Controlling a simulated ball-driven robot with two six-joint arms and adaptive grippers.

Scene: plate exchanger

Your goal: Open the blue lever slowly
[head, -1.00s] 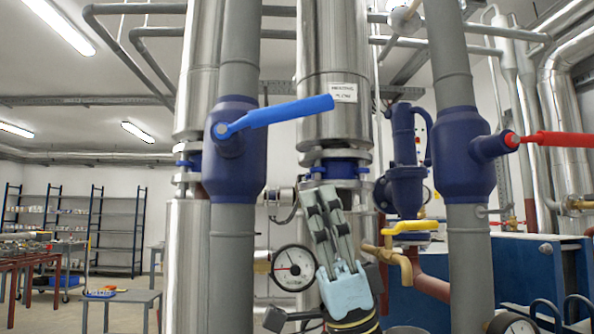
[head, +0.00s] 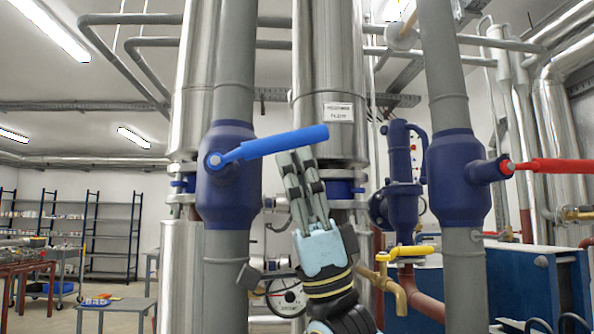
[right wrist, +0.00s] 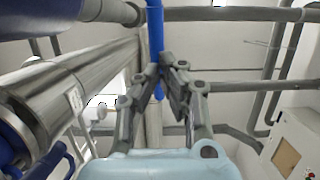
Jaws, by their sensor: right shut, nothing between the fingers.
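The blue lever (head: 275,144) sticks out to the right from the dark blue valve (head: 228,190) on the left grey pipe, tilted slightly upward. My right gripper (head: 292,155) points up just under the lever's outer half, its fingers together. In the right wrist view the lever (right wrist: 155,35) runs down from the top edge to my fingertips (right wrist: 166,68), partly hidden by them. I cannot tell whether they touch it. Nothing is held. My left gripper is not in view.
A second blue valve (head: 453,195) with a red lever (head: 550,166) stands on the right pipe. A yellow-handled tap (head: 408,252) and a round gauge (head: 286,297) sit lower down. A steel column (head: 326,75) rises behind my right gripper.

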